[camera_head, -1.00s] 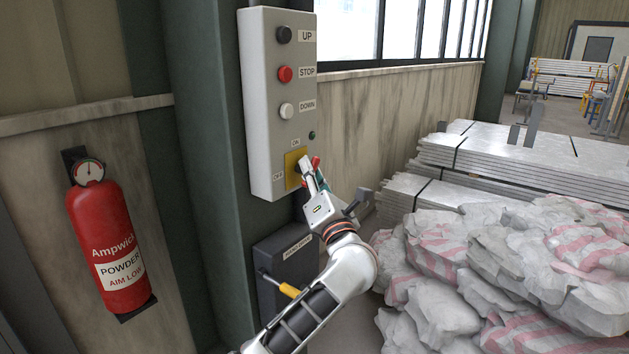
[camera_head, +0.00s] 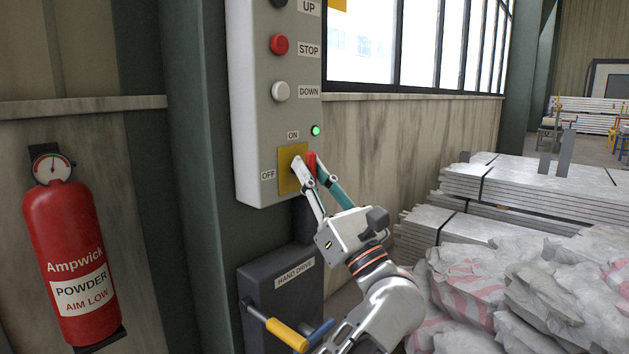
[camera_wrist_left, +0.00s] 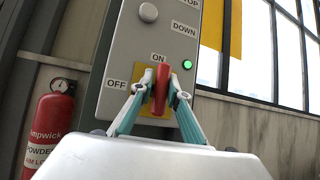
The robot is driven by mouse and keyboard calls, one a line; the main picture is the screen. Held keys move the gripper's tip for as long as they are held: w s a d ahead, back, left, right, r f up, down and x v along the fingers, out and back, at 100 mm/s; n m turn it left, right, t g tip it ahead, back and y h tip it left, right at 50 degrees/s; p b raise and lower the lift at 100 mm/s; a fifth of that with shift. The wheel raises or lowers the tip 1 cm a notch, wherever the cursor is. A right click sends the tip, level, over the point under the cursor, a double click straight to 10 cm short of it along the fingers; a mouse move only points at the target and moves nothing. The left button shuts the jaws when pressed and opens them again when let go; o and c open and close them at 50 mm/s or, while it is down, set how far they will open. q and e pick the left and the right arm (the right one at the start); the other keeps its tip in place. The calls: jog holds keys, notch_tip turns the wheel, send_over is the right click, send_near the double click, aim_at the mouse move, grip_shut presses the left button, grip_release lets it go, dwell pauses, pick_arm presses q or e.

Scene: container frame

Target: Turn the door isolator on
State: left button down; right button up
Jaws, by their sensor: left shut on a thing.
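The door isolator is a red handle (camera_head: 311,163) on a yellow plate (camera_head: 287,180), low on the grey control box (camera_head: 252,130). In the left wrist view the red handle (camera_wrist_left: 161,88) stands upright, in line with the ON label (camera_wrist_left: 158,57); the OFF label (camera_wrist_left: 117,84) is to its left. A small lamp (camera_head: 315,131) beside ON glows green. My left gripper (camera_head: 308,170) is shut on the red handle, one finger on each side, as the left wrist view (camera_wrist_left: 163,98) shows. My right gripper is not in view.
A HAND DRIVE box (camera_head: 285,290) with a yellow-gripped crank (camera_head: 287,334) sits below. A fire extinguisher (camera_head: 75,260) hangs at left. Stacked panels (camera_head: 530,195) and wrapped bags (camera_head: 475,290) fill the right. UP, STOP and DOWN buttons are above the isolator.

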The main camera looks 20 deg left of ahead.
pick_arm(q)
jog(key=shift+f, duration=0.15)
dwell(0.3)
jog(key=c, duration=1.9)
grip_release()
jog(key=shift+d, duration=0.1)
jog(key=v, duration=0.7)
jog(key=shift+d, duration=0.2)
